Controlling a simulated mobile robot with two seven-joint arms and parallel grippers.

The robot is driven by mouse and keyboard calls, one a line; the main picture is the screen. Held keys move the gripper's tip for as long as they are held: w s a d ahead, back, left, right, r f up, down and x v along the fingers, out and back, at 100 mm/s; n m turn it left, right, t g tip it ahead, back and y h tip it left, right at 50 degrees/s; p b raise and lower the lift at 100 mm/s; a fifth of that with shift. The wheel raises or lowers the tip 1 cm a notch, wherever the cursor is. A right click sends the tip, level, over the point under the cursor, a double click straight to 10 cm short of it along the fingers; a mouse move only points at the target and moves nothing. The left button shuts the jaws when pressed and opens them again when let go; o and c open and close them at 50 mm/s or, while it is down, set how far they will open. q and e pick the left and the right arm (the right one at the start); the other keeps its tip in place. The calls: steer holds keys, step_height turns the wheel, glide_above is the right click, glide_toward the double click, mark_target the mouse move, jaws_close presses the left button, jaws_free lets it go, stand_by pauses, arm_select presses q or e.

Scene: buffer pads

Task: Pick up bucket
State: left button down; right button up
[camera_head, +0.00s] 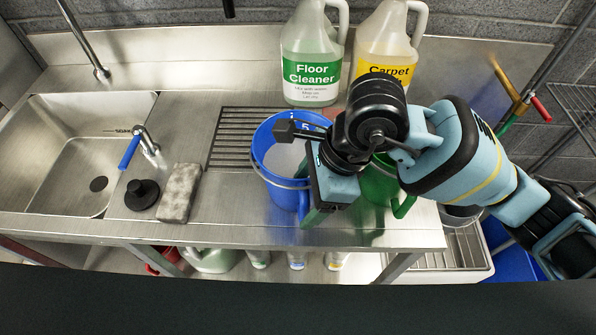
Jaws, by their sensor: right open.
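A blue bucket (287,196) stands upright on the steel counter, at the front edge of the slatted drain area. Whether a finger touches the rim, I cannot tell. My left gripper is not in view.
Floor Cleaner (313,70) and Carpet (388,45) jugs stand behind the buckets. A sponge-like grey block (180,192), a black stopper (142,194) and a blue-handled tap (146,141) are left, beside the sink (75,165). Bottles stand on the shelf below.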

steer(key=shift+x, duration=0.9)
